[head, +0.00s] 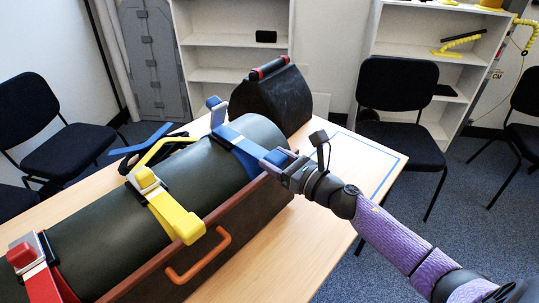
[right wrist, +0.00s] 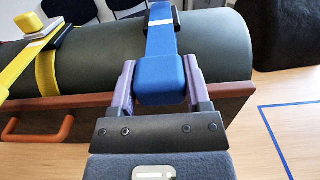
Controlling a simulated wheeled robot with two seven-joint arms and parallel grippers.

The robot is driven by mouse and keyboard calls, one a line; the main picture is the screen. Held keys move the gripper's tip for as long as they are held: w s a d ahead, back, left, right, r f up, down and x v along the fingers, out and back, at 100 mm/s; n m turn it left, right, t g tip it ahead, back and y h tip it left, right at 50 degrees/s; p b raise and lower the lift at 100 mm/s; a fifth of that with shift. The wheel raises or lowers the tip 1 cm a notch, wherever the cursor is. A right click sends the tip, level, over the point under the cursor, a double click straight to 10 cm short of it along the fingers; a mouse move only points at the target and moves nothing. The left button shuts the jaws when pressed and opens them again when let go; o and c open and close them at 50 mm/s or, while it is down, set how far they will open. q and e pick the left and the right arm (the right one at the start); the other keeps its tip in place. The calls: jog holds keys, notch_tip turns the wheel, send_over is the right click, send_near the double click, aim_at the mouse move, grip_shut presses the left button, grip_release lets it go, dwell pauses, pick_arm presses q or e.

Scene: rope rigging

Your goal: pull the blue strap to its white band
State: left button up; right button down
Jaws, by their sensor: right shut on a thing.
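The blue strap (head: 240,142) runs over the dark green roll from a buckle with a raised blue lever (head: 215,106) toward my right gripper (head: 289,168). In the right wrist view its thick blue end (right wrist: 161,82) sits between the two purple fingers of my right gripper (right wrist: 160,88), which are shut on it. A pale patch (right wrist: 160,14) shows on the strap near the dark buckle at the top of that view; I cannot tell for sure that it is the white band. My left gripper is not in view.
The green roll (head: 105,215) lies in a brown wooden cradle with an orange handle (head: 198,258). A yellow strap (head: 172,215) and a red strap (head: 38,280) cross it. A black bag (head: 270,100) stands behind. The table right of the cradle (head: 290,240) is clear.

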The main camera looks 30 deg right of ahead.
jog(key=shift+s+d, duration=0.1)
jog(key=shift+s, duration=0.1)
jog(key=shift+c, duration=0.2)
grip_release()
jog(key=shift+w, duration=0.1)
jog(key=v, duration=1)
